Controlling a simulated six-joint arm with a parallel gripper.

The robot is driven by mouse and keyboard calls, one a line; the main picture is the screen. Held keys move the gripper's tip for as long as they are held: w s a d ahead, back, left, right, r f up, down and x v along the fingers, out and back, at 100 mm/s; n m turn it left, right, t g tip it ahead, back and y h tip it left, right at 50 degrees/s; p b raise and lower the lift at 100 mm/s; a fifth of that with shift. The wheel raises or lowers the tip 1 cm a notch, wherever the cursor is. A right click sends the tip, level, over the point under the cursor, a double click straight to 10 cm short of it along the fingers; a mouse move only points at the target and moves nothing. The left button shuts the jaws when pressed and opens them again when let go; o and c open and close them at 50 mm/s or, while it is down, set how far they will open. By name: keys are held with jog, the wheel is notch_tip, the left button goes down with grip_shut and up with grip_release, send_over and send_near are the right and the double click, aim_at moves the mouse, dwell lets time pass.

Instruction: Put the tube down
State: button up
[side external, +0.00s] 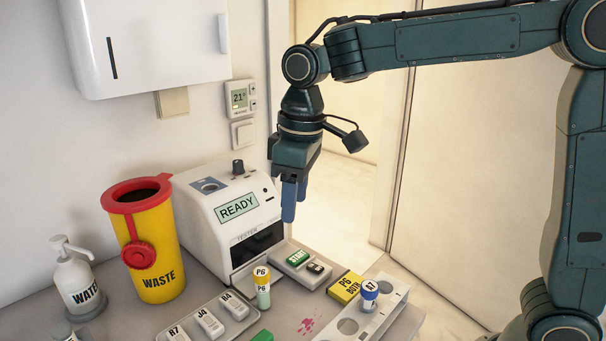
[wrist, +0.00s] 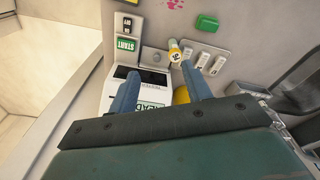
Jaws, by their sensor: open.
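A tube with a yellow cap marked P6 (side external: 262,290) stands upright by the right end of the cassette tray; I cannot tell whether its foot touches the tray. In the wrist view its yellow cap (wrist: 173,46) shows beyond my fingers. Another tube with a blue cap marked A7 (side external: 369,293) stands in the white rack (side external: 388,320). My gripper (side external: 289,213) is open and empty, pointing down in the air in front of the tester, above and apart from both tubes. In the wrist view my gripper's two fingers (wrist: 157,82) are spread with nothing held between them.
The white tester (side external: 215,205) reads READY. A yellow card (side external: 345,286) reads P6 BOTH. A waste bin (side external: 155,255), pump bottle (side external: 76,280), START button (side external: 298,257) and red stain (side external: 306,326) are nearby.

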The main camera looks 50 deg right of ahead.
jog(key=s+d+m+t, duration=0.1)
jog(key=s+d, duration=0.3)
jog(key=s, duration=0.3)
jog(key=s+d+f+m+t, duration=0.1)
jog(key=s+d+m+t, duration=0.1)
jog(key=s+d, duration=0.2)
jog(key=s+d+m+t, duration=0.1)
jog(key=s+d, duration=0.3)
jog(key=s, duration=0.5)
jog(key=shift+s+f+m, duration=0.3)
jog(key=shift+s+m, duration=0.05)
jog(key=shift+m, duration=0.35)
jog(key=shift+o, duration=0.4)
